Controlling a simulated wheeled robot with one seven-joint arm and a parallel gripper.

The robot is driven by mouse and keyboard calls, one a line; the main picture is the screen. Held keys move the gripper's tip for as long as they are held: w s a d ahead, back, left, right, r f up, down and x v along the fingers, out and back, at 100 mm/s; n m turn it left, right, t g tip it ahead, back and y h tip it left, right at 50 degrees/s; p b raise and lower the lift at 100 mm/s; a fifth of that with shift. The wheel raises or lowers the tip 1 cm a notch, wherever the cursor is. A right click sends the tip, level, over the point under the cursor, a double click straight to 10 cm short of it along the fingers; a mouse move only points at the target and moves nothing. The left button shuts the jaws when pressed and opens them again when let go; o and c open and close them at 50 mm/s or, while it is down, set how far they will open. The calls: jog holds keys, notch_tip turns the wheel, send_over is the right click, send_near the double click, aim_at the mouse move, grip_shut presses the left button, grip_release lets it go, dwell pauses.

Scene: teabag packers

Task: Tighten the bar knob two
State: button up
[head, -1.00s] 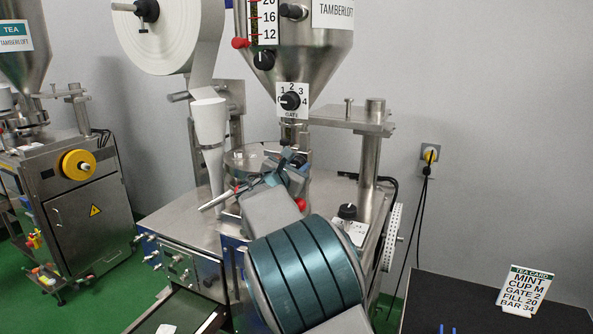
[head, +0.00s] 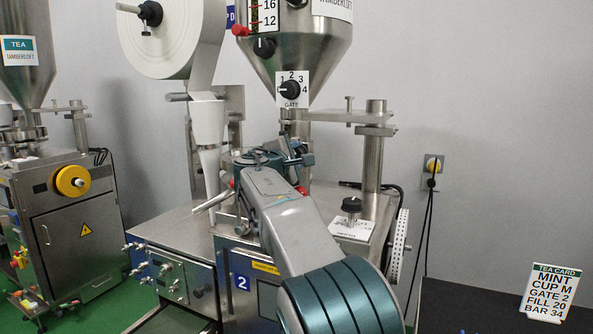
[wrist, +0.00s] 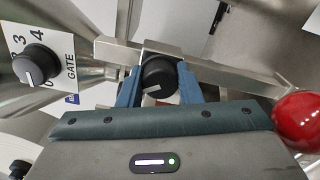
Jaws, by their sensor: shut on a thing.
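In the wrist view a black bar knob (wrist: 160,78) with a white pointer line sits in front of a steel bar. The two blue fingers of my gripper (wrist: 160,90) are shut on it, one on each side. In the head view my gripper (head: 300,157) is below the hopper of the machine labelled 2, and the knob there is mostly hidden by the fingers and wrist. The gate knob (head: 290,89) is above it, and it also shows at the left of the wrist view (wrist: 36,65), apart from the fingers.
A red ball (wrist: 298,120) is close to the right of my gripper in the wrist view. A steel post (head: 373,165) and a black dial (head: 351,204) stand to the right. The tea card (head: 551,291) reads BAR 34. A second machine (head: 65,215) stands at the left.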

jog(key=m+b, duration=0.3)
jog(key=shift+f+m, duration=0.25)
jog(key=shift+m, duration=0.05)
jog(key=shift+r+m+b, duration=0.15)
jog(key=shift+m+b, duration=0.85)
jog(key=shift+m, duration=0.5)
jog(key=o, duration=1)
jog(key=shift+c, duration=0.2)
jog(key=shift+s+a, duration=0.1)
jog(key=b+v, duration=0.4)
jog(key=v, duration=0.9)
jog(key=shift+s, duration=0.3)
